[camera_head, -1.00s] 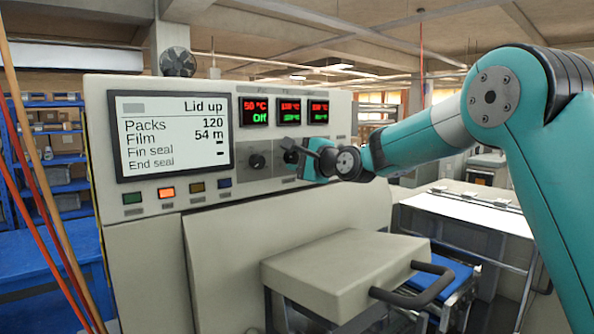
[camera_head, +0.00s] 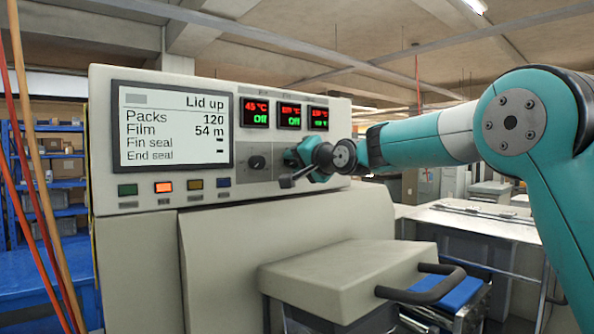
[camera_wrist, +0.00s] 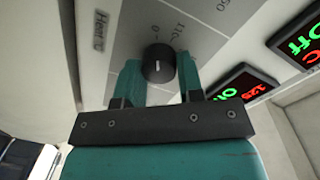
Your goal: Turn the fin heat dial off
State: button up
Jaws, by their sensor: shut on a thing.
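My gripper (camera_head: 294,158) is at the front panel of the wrapper (camera_head: 230,215), at the right of the dial row. In the wrist view its two teal fingers are shut on a round black dial (camera_wrist: 158,63), one on each side. The dial's white pointer line shows, with a "0" and "110" printed beyond it. A label starting with "Heat" is partly readable; which seal it names cannot be told. In the head view the gripper hides the held dial. Another black dial (camera_head: 257,162) is to its left. The second heat display (camera_head: 289,115) reads green "Off".
The left display (camera_head: 255,113) reads 45 °C and Off; the right display (camera_head: 318,118) shows smaller green text. The large screen (camera_head: 172,127) and several coloured buttons (camera_head: 164,187) lie left. A black handle (camera_head: 425,287) juts out below.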

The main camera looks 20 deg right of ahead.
jog(key=shift+f+n+b, duration=0.15)
jog(key=shift+n+b, duration=0.15)
jog(key=shift+n, duration=0.2)
jog(key=o, duration=0.9)
jog(key=b+v, duration=0.5)
jog(key=v, duration=1.2)
jog(key=shift+s+b, duration=0.25)
jog(key=shift+b, duration=0.1)
